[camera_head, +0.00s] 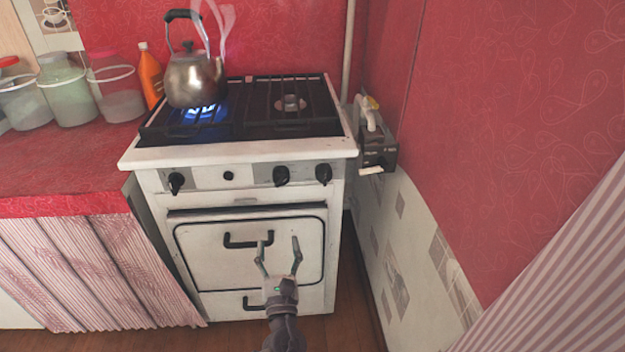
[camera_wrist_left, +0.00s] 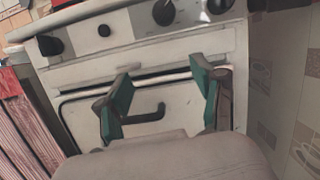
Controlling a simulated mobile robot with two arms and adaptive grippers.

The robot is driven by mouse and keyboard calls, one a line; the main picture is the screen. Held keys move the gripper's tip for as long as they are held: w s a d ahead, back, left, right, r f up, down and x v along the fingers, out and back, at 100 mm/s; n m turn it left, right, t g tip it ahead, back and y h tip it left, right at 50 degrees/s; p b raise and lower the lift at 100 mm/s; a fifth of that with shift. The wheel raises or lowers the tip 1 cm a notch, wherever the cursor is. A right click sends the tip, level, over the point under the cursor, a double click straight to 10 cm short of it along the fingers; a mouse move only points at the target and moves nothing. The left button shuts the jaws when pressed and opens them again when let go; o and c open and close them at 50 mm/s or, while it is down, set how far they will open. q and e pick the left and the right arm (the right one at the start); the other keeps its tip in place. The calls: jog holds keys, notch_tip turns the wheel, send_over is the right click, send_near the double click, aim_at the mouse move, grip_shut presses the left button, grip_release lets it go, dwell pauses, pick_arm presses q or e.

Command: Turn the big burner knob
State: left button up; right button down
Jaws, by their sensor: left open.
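The white stove's front panel (camera_head: 250,177) carries black knobs: a left knob (camera_head: 176,183), a small round one (camera_head: 228,176), a middle-right knob (camera_head: 281,175) and a far-right knob (camera_head: 323,173). I cannot tell by labels which is the big burner knob. The left wrist view shows the left knob (camera_wrist_left: 50,45), the small one (camera_wrist_left: 104,30) and the middle-right knob (camera_wrist_left: 164,12) near the top edge. My left gripper (camera_head: 279,248) is open and empty in front of the oven door, below the knobs and touching none. It also shows in the left wrist view (camera_wrist_left: 162,88). My right gripper is not in view.
A steaming kettle (camera_head: 195,80) stands over a lit blue flame (camera_head: 205,112) on the left burner. The right burner (camera_head: 290,103) is bare. Oven handle (camera_head: 248,240) is behind my gripper. Jars (camera_head: 66,92) and an orange bottle (camera_head: 150,75) stand left; a red wall (camera_head: 470,120) is right.

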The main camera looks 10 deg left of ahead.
aim_at(281, 183)
pick_arm(q)
jog(key=shift+m+t, duration=0.6)
jog(key=shift+t, duration=0.2)
jog(key=x, duration=0.4)
jog(key=d+r+x, duration=0.1)
jog(key=x, duration=0.4)
jog(key=d+r+x, duration=0.1)
jog(key=x, duration=0.4)
jog(key=shift+s+a+r, duration=0.1)
jog(key=shift+s+r, duration=0.05)
jog(key=shift+r, duration=0.15)
jog(key=shift+w+a+r, duration=0.15)
jog(key=shift+w+r, duration=0.05)
jog(key=shift+w, duration=0.2)
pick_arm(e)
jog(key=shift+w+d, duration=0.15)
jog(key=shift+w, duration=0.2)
